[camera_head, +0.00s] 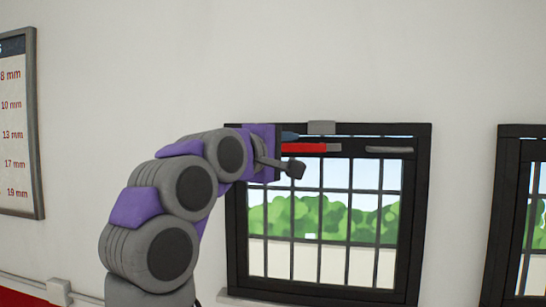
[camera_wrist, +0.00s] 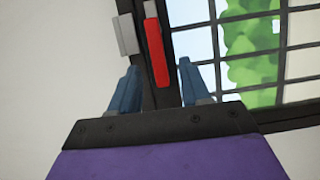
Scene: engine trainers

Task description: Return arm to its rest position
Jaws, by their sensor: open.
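My arm (camera_head: 165,205), purple and grey, is raised and bent in the head view. Its end reaches the upper left corner of a barred window. My gripper (camera_wrist: 158,66) shows in the wrist view with two blue fingers spread apart and nothing held between them. One blue finger (camera_head: 289,136) shows in the head view. A red bar (camera_wrist: 157,52) lies ahead of the fingers, with its near end between them in the picture and space on both sides. It also shows in the head view (camera_head: 304,147), partly hidden behind my gripper. I cannot tell its depth from the fingers.
The black-framed window (camera_head: 422,200) has a grey block (camera_head: 321,128) on its top edge and a grey bar (camera_head: 389,149) at upper right. A second window (camera_head: 503,220) stands at right. A framed size chart (camera_head: 14,120) hangs at left. The wall above is bare.

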